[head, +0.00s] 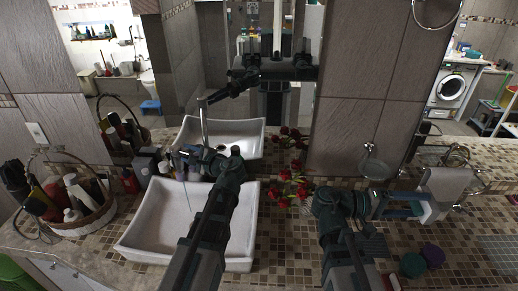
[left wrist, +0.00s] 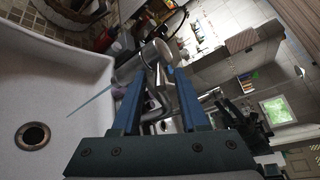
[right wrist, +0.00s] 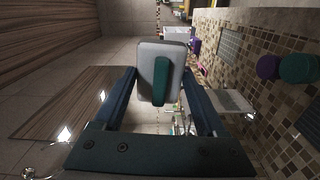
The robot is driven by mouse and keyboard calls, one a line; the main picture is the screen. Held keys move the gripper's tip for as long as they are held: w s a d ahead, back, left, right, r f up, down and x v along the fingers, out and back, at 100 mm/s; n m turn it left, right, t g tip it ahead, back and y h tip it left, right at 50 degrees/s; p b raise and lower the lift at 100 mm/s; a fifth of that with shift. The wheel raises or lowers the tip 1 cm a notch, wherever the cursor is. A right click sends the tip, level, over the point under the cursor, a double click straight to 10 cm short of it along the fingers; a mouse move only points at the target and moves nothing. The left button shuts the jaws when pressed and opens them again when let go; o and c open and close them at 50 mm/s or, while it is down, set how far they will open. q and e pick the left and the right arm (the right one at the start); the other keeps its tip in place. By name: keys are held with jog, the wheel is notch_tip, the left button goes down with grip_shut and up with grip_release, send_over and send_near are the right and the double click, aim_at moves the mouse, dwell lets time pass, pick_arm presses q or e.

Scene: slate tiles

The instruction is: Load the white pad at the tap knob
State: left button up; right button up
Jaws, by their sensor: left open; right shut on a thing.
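The pad (right wrist: 148,62), pale grey-white with a dark green strip (right wrist: 161,82) on its near face, is between the fingers of my right gripper (head: 424,207), which is shut on it. It is held in the air over the tiled counter, at right in the head view. The chrome tap (left wrist: 140,64) stands at the back of the white basin (head: 150,225). A thin blue stream (left wrist: 90,101) comes down from it into the basin. My left gripper (left wrist: 152,78) is open, with its fingertips close to the tap; I cannot tell if they touch it. The knob is not clearly distinguishable.
Bottles (head: 165,168) crowd the counter left of the tap, with a basket (head: 95,215) further left. Red flowers (head: 290,190) lie between the arms. A mirror stands behind the basin.

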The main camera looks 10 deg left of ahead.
pick_arm(q)
grip_shut()
dwell(0.3)
